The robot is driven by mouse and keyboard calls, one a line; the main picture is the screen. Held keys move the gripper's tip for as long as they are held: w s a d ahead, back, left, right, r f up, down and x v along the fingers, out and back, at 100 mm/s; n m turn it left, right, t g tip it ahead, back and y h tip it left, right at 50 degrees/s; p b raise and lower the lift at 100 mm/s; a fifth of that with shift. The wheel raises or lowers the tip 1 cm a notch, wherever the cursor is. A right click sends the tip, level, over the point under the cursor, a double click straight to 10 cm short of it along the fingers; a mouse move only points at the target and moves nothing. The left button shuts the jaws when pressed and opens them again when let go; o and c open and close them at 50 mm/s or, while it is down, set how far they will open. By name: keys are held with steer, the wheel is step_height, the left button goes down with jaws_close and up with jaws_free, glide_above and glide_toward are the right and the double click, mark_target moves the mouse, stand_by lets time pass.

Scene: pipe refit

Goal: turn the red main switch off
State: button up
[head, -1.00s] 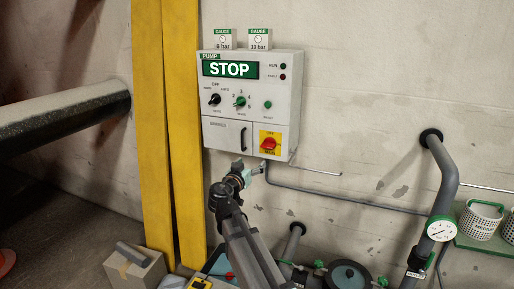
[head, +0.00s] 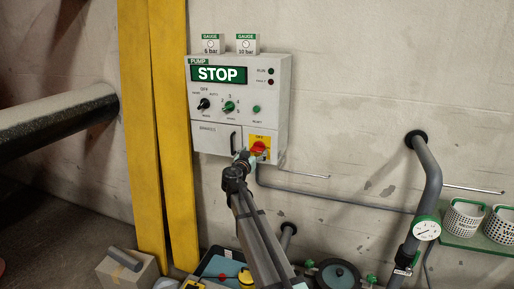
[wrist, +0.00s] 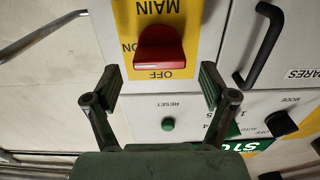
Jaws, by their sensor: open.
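The red main switch (head: 258,148) sits on a yellow plate (head: 264,139) at the lower right of the pump panel (head: 236,105). In the wrist view, which is upside down, the red switch (wrist: 160,48) appears to lie crosswise, with OFF printed below it and ON at its left. My gripper (head: 243,158) is at the plate's lower left in the head view. In the wrist view my gripper (wrist: 161,85) is open and empty. Its two fingers stand apart, short of the switch and roughly centred on it. The fingertips are partly hidden in the head view.
The spares door has a black handle (wrist: 262,48) beside the switch. A green reset button (wrist: 168,124) and mode knob (wrist: 281,123) are close by. A conduit (head: 330,201) runs from below the panel. Yellow posts (head: 160,130) stand left; a grey pipe (head: 425,190) stands right.

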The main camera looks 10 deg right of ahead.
mark_target(256, 150)
steer(key=shift+x, duration=1.7)
steer(key=c, duration=1.2)
